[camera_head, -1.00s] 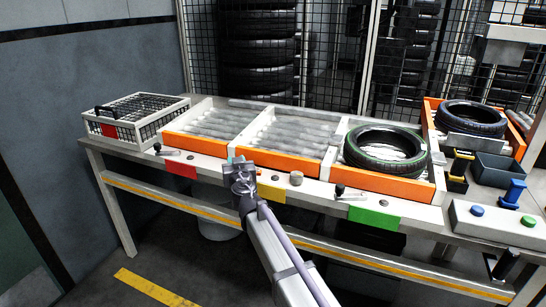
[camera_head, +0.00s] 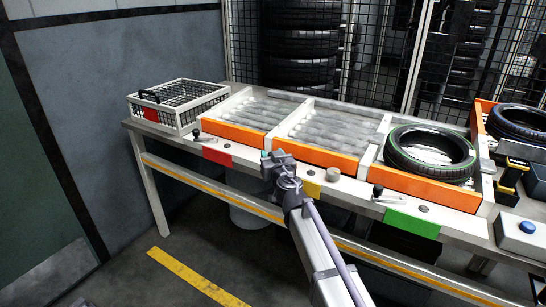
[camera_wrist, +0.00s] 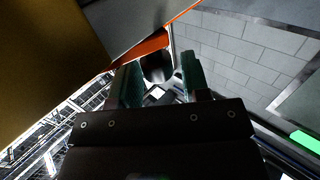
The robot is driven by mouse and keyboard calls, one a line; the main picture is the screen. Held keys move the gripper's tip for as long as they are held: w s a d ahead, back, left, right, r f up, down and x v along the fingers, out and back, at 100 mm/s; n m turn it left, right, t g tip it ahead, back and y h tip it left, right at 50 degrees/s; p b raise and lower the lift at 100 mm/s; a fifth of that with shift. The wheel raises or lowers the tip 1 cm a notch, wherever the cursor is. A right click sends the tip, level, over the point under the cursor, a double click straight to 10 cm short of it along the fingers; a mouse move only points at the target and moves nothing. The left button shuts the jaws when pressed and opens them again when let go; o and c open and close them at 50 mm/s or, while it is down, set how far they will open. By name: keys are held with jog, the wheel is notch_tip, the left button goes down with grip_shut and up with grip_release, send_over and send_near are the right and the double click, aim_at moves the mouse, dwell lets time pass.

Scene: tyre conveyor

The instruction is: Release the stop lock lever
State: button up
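Along the bench front, a lever with a black knob (camera_head: 196,133) stands near the red tag (camera_head: 216,154). Another black-knobbed lever (camera_head: 377,190) stands near the green tag (camera_head: 411,222). My gripper (camera_head: 278,157) is at the front edge by the middle bay, just left of the yellow tag (camera_head: 310,188); my arm hides that spot. In the wrist view my gripper (camera_wrist: 160,64) has its teal-padded fingers apart. A dark rounded piece (camera_wrist: 157,68) shows between them, possibly a lever knob; I cannot tell whether they touch it.
A tyre (camera_head: 430,153) lies in the right bay. Rollers (camera_head: 323,135) in the other bays are bare. A wire basket (camera_head: 178,101) stands at the left end. A round knob (camera_head: 333,174) sits right of my gripper. Mesh fencing and stacked tyres are behind.

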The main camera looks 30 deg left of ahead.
jog(key=shift+o, duration=0.9)
jog(key=v, duration=1)
jog(key=shift+s+d, duration=0.2)
jog(key=shift+d, duration=0.05)
